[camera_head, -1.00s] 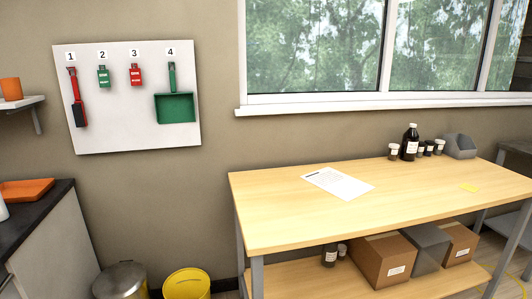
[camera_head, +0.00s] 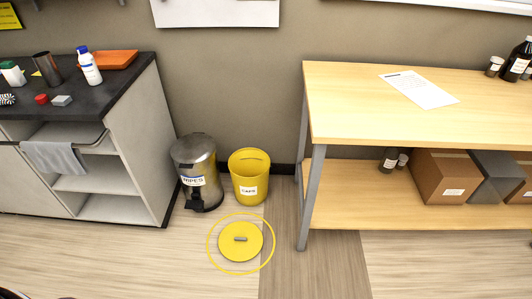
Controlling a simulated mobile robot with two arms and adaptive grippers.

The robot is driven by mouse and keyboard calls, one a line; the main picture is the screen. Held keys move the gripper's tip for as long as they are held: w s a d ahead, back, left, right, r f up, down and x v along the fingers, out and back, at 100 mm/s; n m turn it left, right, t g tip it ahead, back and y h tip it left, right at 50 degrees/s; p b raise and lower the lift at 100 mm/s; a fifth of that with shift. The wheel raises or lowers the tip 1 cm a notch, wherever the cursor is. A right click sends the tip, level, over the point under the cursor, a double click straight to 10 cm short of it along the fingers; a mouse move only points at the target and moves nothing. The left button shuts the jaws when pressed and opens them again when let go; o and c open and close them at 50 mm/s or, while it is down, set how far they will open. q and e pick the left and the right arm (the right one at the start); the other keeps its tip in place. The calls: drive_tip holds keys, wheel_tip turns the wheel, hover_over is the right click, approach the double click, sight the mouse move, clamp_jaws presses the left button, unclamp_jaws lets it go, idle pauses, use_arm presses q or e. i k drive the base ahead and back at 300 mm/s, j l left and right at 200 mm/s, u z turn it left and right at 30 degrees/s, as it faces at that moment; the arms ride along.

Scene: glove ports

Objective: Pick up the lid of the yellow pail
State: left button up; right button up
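The yellow pail (camera_head: 237,186) stands upright on the floor between a metal bin and the wooden table, with a white label reading CAPS. Its top looks open. A round yellow lid (camera_head: 228,250) with a short grey handle (camera_head: 240,239) lies flat on the floor in front of the pail, apart from it. A thin yellow ring (camera_head: 209,240) surrounds the lid on the floor. Neither of my grippers shows in the head view.
A metal pedal bin (camera_head: 195,160) labelled WIPES stands left of the pail. A dark-topped counter (camera_head: 125,85) with bottles and an orange tray (camera_head: 108,60) is at left. The wooden table (camera_head: 350,115) is at right, its leg (camera_head: 312,195) near the lid. Floor around the lid is clear.

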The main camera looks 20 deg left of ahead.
sight(241, 241)
drive_tip(key=u, duration=0.9)
drive_tip(key=i+j+z, duration=0.2)
